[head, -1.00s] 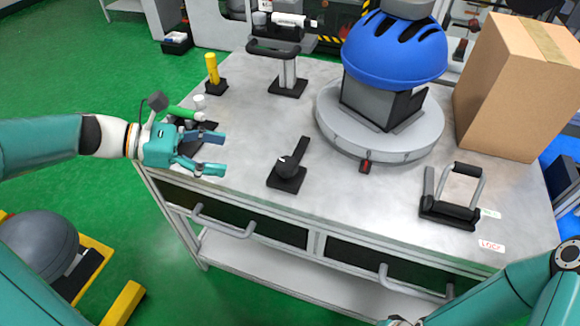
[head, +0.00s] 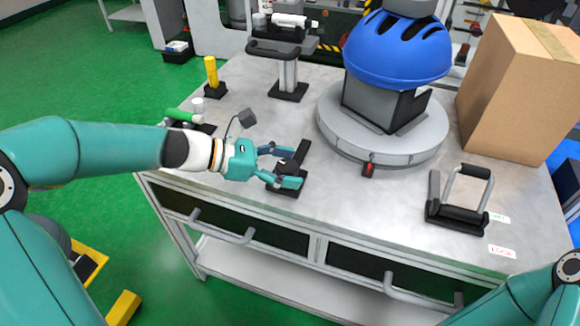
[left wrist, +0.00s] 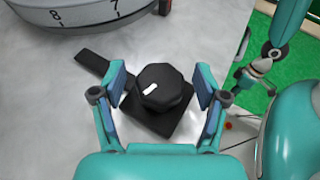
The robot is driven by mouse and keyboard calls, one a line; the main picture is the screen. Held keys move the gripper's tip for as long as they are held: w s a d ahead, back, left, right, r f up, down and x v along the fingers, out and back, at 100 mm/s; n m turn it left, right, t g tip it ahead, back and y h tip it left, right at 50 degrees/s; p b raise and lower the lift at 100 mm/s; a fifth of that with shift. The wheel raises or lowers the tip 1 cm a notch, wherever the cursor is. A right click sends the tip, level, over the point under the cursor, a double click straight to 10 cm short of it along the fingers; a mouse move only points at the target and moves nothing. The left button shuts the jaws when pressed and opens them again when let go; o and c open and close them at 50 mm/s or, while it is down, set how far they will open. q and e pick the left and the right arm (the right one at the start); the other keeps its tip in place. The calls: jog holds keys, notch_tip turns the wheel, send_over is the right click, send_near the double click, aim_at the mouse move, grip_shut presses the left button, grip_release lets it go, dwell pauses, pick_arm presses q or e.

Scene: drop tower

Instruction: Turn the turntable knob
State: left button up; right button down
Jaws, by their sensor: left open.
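The turntable knob (left wrist: 162,88) is a black faceted knob with a white mark on a black square base (left wrist: 160,118). In the left wrist view it lies between the two fingers of my left gripper (left wrist: 160,90), which is open with a gap on each side. In the head view my left gripper (head: 294,167) is at the knob's base near the table's front, and its fingers partly hide the knob. The turntable (head: 385,147) is a round grey disc carrying a dark box and a blue helmet (head: 398,55).
A black and grey handle (head: 458,205) stands to the right on the table (head: 370,210). A cardboard box (head: 518,90) is at the back right. A yellow post (head: 211,72) and a green-handled item (head: 182,116) are at the left. Drawer handles (head: 222,228) project in front.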

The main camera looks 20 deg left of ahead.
pick_arm(q)
jog(key=c, duration=1.1)
jog(key=shift+d, duration=0.2)
jog(key=shift+c, duration=0.3)
jog(key=shift+a, duration=0.1)
jog(key=shift+r+g+p, duration=0.1)
jog(key=shift+g+p, duration=0.2)
jog(key=shift+p, duration=0.3)
jog(key=m+g+h+p, duration=0.1)
jog(key=m+g+p, duration=0.2)
jog(key=p, duration=0.3)
jog(key=shift+a+r+m+g, duration=0.1)
jog(key=shift+r+m+g, duration=0.05)
jog(key=shift+m+g, duration=0.3)
jog(key=shift+f+m+g+h+p, duration=0.3)
jog(key=shift+m+g+p, duration=0.55)
jog(key=shift+p, duration=0.35)
